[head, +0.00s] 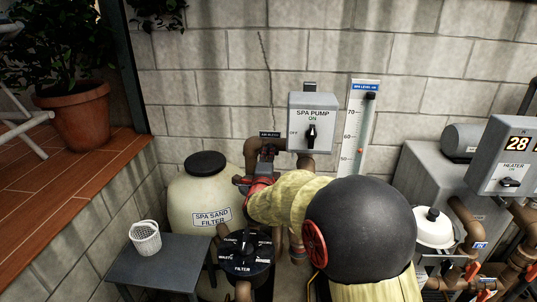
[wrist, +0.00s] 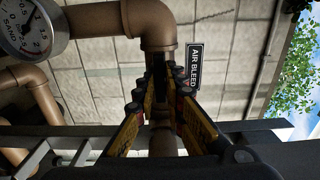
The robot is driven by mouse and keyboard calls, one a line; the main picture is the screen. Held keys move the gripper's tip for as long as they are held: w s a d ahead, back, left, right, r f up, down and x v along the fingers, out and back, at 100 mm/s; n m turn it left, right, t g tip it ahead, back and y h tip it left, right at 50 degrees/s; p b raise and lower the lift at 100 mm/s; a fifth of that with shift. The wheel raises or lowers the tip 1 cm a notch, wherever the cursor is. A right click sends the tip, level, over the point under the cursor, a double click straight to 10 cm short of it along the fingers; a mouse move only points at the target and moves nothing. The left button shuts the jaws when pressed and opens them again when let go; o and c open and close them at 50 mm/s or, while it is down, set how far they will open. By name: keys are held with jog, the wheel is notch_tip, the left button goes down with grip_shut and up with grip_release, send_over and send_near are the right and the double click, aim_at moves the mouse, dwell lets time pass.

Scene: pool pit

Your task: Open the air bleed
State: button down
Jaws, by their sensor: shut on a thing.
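The air bleed is marked by a small dark label reading AIR BLEED (head: 269,134), beside a brown pipe elbow above the spa sand filter. The label also shows in the wrist view (wrist: 194,66), right of the pipe. My gripper (wrist: 163,75) has its black and yellow fingers drawn together in front of the pipe, just left of the label. It is shut on the air bleed, whose small handle is mostly hidden between the fingertips. In the head view my arm reaches in from the lower right and covers part of the pipework.
The spa sand filter tank (head: 197,196) stands left of my arm. A grey SPA PUMP switch box (head: 312,120) and a level gauge (head: 359,128) are close on the right. A sand pressure gauge (wrist: 33,25) sits upper left. A white basket (head: 145,238) stands on a side table.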

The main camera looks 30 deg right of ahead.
jog(key=n+p, duration=0.8)
jog(key=n, duration=1)
jog(key=shift+f+n, duration=0.1)
jog(key=shift+n, duration=0.2)
jog(key=c, duration=1.8)
grip_release()
jog(key=shift+o, duration=0.2)
jog(key=shift+s, duration=0.1)
